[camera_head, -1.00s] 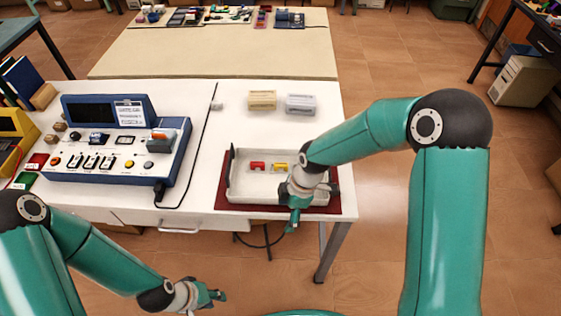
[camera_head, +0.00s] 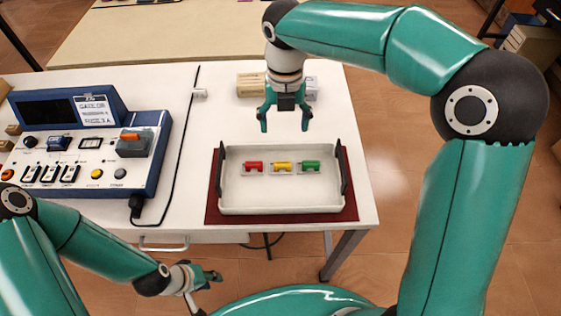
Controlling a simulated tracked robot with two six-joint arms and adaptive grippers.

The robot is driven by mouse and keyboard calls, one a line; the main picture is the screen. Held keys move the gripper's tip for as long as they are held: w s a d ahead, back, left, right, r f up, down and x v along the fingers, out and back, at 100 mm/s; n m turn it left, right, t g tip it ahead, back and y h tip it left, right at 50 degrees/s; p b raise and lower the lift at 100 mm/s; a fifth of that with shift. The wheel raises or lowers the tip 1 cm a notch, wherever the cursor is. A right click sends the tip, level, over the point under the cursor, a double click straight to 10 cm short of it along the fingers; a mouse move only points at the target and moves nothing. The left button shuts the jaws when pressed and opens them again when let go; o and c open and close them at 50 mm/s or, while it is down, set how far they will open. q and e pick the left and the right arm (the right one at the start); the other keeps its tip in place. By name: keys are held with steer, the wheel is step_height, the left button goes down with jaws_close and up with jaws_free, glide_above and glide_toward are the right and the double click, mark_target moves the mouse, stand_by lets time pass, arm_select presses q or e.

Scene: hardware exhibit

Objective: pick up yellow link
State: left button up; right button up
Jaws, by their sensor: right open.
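The yellow link (camera_head: 283,166) lies in the white tray (camera_head: 280,207), between a red link (camera_head: 252,167) on its left and a green link (camera_head: 309,166) on its right. My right gripper (camera_head: 285,126) is open and empty, pointing down above the tray's back edge, behind the links in the picture. My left gripper (camera_head: 212,277) is low in front of the table, away from the tray. Its jaws are too small and turned to tell whether they are open.
The tray has dark handles on a dark red mat (camera_head: 214,208). A beige block (camera_head: 250,85) and a pale block (camera_head: 311,88) stand behind my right gripper. A blue control console (camera_head: 105,170) and a black cable (camera_head: 184,140) are on the left. Bare white table lies between cable and mat.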

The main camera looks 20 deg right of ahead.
glide_above(282, 162)
steer(key=f, duration=0.9)
steer(key=shift+s+d+f, duration=0.2)
steer(key=shift+s+f, duration=0.05)
steer(key=shift+f, duration=0.15)
steer(key=shift+w+a+f+p, duration=0.1)
steer(key=shift+f+p, duration=0.05)
steer(key=shift+f, duration=1.35)
steer(key=shift+a+f+p, duration=0.1)
steer(key=shift+f+p, duration=0.05)
steer(key=shift+f, duration=1.3)
steer(key=c, duration=1)
steer(key=shift+r, duration=0.1)
steer(key=shift+c, duration=0.2)
